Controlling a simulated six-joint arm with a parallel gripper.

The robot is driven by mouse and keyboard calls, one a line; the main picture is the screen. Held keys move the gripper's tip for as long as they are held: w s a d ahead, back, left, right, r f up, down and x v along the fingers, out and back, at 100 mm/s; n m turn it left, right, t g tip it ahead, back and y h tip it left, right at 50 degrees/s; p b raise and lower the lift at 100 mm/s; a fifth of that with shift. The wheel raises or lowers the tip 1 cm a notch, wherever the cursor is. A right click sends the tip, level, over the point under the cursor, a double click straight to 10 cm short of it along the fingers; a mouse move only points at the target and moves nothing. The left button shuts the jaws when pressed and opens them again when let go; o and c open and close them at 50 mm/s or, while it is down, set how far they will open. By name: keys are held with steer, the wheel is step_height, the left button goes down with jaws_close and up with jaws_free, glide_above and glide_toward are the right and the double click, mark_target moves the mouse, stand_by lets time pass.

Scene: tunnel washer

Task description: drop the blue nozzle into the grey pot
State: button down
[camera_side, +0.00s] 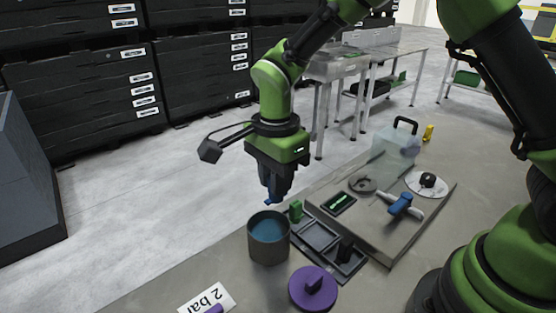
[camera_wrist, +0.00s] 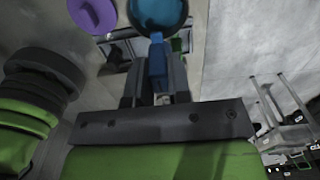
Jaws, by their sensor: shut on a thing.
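My gripper (camera_side: 277,190) is shut on the blue nozzle, whose tip (camera_side: 269,201) shows below the fingers in the side view. In the wrist view the blue nozzle (camera_wrist: 157,62) stands between the fingers of my gripper (camera_wrist: 156,80). The grey pot (camera_side: 269,248) stands on the table below, with a blue-toned inside. The nozzle is above the pot's rim and apart from it in the side view. In the wrist view the pot (camera_wrist: 158,8) is at the top edge, partly cut off, and the nozzle's end overlaps its near rim.
A purple lidded disc (camera_side: 313,288) lies right of the pot in front. A black compartment tray (camera_side: 320,238) and a green block (camera_side: 296,211) stand close behind the pot's right side. A board (camera_side: 385,235) carries a blue-handled valve (camera_side: 400,204). A "2 bar" card (camera_side: 206,298) lies front left.

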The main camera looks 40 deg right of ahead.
steer(key=shift+f, duration=0.75)
steer(key=c, duration=1)
jaws_free()
steer(key=shift+r, duration=0.1)
step_height(320, 180, up, 10)
steer(key=shift+f, duration=0.2)
steer(key=shift+r, duration=0.1)
